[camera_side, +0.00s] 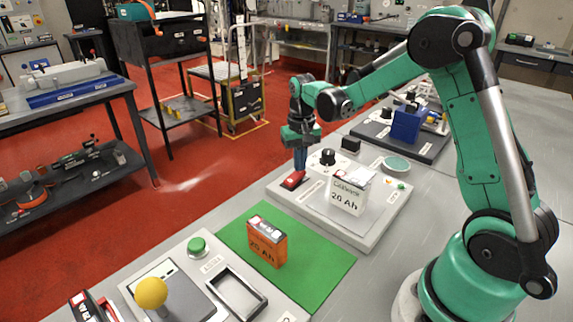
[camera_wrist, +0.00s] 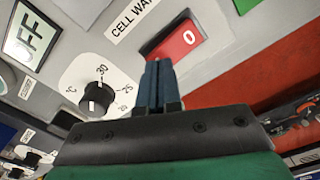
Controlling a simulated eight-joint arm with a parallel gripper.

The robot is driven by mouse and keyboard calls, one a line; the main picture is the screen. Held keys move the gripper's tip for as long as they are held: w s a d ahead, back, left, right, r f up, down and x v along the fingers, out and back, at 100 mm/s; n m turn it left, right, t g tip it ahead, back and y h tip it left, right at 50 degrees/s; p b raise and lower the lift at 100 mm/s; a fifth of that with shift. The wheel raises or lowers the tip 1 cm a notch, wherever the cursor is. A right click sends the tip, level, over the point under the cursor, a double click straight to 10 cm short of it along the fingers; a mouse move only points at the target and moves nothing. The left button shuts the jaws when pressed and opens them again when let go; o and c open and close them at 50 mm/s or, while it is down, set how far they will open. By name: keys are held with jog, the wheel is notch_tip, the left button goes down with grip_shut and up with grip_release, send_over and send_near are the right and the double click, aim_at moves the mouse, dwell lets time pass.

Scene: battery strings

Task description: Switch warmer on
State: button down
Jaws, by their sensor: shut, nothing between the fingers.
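The cell warmer is a grey panel (camera_side: 370,225) right of centre in the side view. Its red rocker switch (camera_side: 293,179) sits at the panel's left corner. In the wrist view the red switch (camera_wrist: 188,45) shows a white 0, beside a partly hidden "CELL WA..." label (camera_wrist: 135,15). The display (camera_wrist: 32,35) reads OFF. A black dial (camera_wrist: 98,95) has a temperature scale. My gripper (camera_side: 300,165) is shut and empty, pointing down just above or at the switch. In the wrist view its fingertips (camera_wrist: 160,65) overlap the switch's near edge; I cannot tell whether they touch.
A white 20 Ah battery (camera_side: 348,197) stands on the warmer. An orange 20 Ah battery (camera_side: 266,242) stands on a green mat (camera_side: 312,280). In front is a panel with a green button (camera_side: 197,246) and a yellow ball knob (camera_side: 151,293). A blue box (camera_side: 407,124) stands behind the warmer.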

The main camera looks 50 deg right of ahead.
jog(key=shift+f, duration=0.4)
jog(key=shift+r, duration=3.5)
jog(key=shift+a+r, duration=0.1)
jog(key=s+a+r+n+t, duration=0.2)
jog(key=s+a+n+t, duration=0.4)
jog(key=s+a, duration=0.4)
jog(key=shift+s+a+r+t, duration=0.15)
jog(key=shift+a+r+t, duration=0.2)
jog(key=shift+a+t, duration=0.35)
